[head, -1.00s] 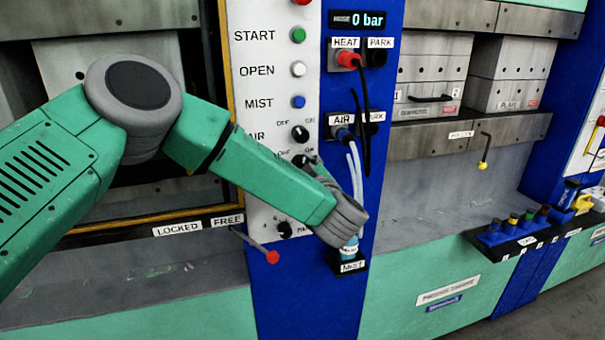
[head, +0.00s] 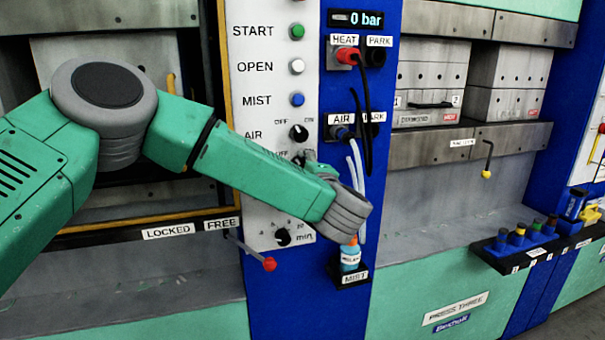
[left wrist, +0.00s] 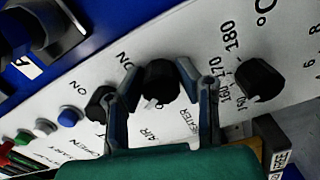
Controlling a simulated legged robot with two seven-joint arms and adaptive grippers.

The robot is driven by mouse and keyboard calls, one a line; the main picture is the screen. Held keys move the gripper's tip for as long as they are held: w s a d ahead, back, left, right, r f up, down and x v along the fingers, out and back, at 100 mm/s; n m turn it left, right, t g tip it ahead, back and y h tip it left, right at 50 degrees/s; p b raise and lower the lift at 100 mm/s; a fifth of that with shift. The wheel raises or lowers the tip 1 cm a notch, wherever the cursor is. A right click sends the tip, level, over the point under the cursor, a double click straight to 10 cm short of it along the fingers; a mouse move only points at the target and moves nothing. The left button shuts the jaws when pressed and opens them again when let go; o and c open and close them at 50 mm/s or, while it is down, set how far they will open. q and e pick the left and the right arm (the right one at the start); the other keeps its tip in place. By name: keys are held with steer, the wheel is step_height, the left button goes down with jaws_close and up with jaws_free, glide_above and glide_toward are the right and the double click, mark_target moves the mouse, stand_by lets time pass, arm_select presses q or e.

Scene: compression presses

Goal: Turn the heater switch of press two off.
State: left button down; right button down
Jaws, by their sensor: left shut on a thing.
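The heater switch (left wrist: 161,82) is a black round knob on the white control panel (head: 262,190), beside the label HEATER. In the left wrist view my left gripper (left wrist: 159,70) has one finger on each side of this knob and is shut on it. The knob's white mark shows at its lower left edge, with ON at its upper left. In the head view my green forearm and grey wrist hide most of the knob and the fingers. No press number is readable on this panel. My right gripper is in neither view.
The black air knob (left wrist: 97,103) sits close beside one finger, and the temperature dial (left wrist: 260,80) is on the other side. A red-tipped lever (head: 268,264), a mist bottle (head: 350,258) and hoses (head: 362,110) are near my wrist. Press three is at right.

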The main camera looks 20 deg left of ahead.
arm_select(q)
steer(key=shift+s+d+f, duration=0.1)
steer(key=shift+f, duration=0.3)
steer(key=c, duration=1.2)
jaws_free()
steer(key=shift+s+r, duration=0.1)
steer(key=shift+r, duration=0.1)
steer(key=v, duration=1.2)
